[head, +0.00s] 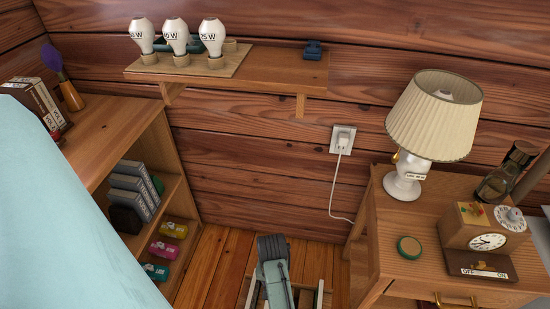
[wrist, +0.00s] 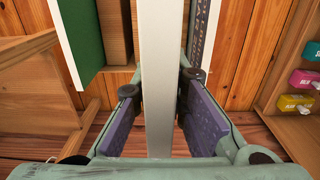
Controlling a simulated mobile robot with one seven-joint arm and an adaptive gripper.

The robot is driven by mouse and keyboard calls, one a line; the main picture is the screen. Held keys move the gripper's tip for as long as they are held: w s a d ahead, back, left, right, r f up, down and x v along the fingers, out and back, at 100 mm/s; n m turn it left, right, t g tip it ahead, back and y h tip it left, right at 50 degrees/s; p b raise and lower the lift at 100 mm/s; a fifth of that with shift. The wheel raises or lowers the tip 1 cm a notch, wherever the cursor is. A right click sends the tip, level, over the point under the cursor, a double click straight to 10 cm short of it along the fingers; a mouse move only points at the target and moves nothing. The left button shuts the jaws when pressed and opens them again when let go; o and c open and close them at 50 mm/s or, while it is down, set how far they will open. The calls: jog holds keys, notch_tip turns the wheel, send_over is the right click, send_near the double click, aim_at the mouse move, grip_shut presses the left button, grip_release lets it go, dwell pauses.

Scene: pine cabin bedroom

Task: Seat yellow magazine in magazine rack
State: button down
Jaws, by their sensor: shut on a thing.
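My gripper (wrist: 160,84) points down and is shut on a thick upright magazine (wrist: 164,125), seen edge-on in the wrist view as a pale strip. Its covers are hidden, so no yellow shows. The purple finger pads stand on either side of it. The wooden magazine rack (wrist: 118,30) shows partly behind it, with its lower end hidden. In the head view my gripper and wrist (head: 273,268) are over the rack (head: 319,294), at the bottom edge between shelf and nightstand. I cannot tell how deep the held magazine sits.
The nightstand (head: 398,222) carries a lamp (head: 431,115) and a clock box (head: 484,238). A bookshelf (head: 112,142) is at left.

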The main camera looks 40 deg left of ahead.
notch_tip(320, 180, down, 18)
jog(key=shift+r, duration=0.1)
dwell(0.4)
jog(key=shift+f+b, duration=0.2)
jog(key=shift+b, duration=0.1)
jog(key=c, duration=1.6)
grip_release()
notch_tip(320, 180, up, 12)
jog(key=shift+r+p, duration=0.15)
jog(key=shift+p, duration=0.15)
